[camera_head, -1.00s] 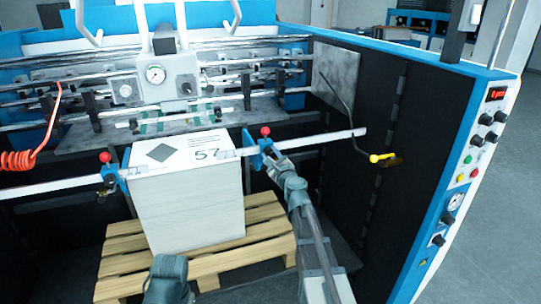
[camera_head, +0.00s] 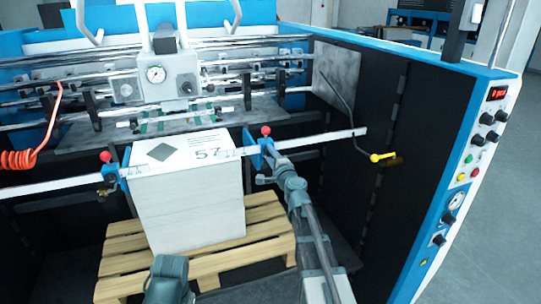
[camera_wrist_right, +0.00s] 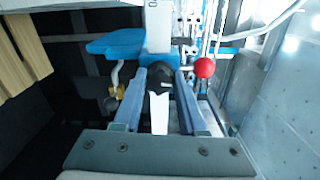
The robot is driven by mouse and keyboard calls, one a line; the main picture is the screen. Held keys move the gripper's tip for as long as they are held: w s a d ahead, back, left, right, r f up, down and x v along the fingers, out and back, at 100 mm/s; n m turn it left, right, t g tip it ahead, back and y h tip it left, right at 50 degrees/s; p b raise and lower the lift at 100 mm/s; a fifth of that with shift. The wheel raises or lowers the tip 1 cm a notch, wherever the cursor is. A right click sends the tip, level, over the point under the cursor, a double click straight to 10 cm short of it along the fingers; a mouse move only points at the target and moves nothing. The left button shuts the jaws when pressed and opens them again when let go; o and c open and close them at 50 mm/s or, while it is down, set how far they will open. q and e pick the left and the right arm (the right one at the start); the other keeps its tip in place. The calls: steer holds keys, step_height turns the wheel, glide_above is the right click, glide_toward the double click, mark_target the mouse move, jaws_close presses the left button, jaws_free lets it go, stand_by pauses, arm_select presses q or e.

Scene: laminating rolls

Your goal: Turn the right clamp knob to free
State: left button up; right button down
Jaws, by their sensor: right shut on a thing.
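The right clamp is a blue block (camera_head: 254,150) on a long pale bar, to the right of a tall white stack (camera_head: 190,195). A red ball (camera_head: 266,131) stands on its top. In the right wrist view, the dark round clamp knob (camera_wrist_right: 160,72) sits between the two fingers of my right gripper (camera_wrist_right: 160,82), which is shut on it. The red ball (camera_wrist_right: 204,67) is just right of the fingers there. In the head view my right gripper (camera_head: 270,160) reaches the clamp from the front; its fingertips are small.
A second blue clamp (camera_head: 110,170) with a red ball sits on the bar left of the stack. The stack stands on a wooden pallet (camera_head: 120,262). A yellow-handled lever (camera_head: 382,157) and a dark side wall are to the right.

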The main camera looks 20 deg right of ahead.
steer(key=shift+n, duration=0.7)
steer(key=c, duration=0.5)
jaws_free()
steer(key=shift+w, duration=0.1)
steer(key=s, duration=1.4)
steer(key=shift+a, duration=0.3)
